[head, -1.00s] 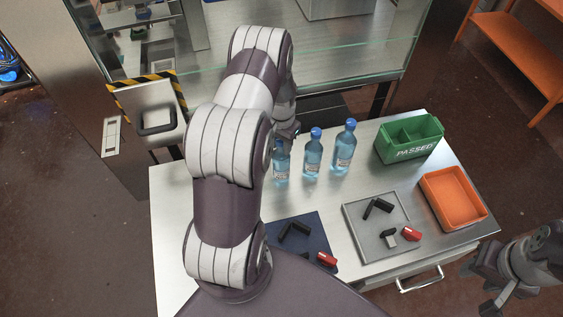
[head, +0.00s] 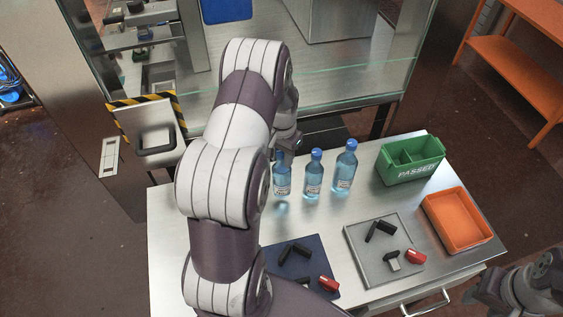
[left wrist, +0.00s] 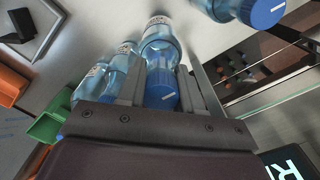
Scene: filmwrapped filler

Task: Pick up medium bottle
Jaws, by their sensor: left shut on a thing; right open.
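My left gripper (head: 284,151) is shut on the leftmost visible blue-capped bottle (head: 282,182) near its top, and my arm partly covers it. The bottle is upright and seems slightly off the table. In the left wrist view its blue cap (left wrist: 161,90) lies between my left gripper's fingers (left wrist: 168,86). Two similar bottles, a middle one (head: 314,178) and a right one (head: 345,170), stand beside it. Another bottle (left wrist: 230,9) shows at the top right of the left wrist view; my arm may hide it in the head view. My right gripper (head: 480,293) is open at the lower right, partly cut off.
The steel table (head: 335,222) holds a green "PASSED" bin (head: 417,174), an orange tray (head: 489,238), a grey tray (head: 358,251) and a dark blue mat (head: 291,266) with small parts. A glass-fronted cabinet (head: 340,78) stands behind. The strip before the bottles is clear.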

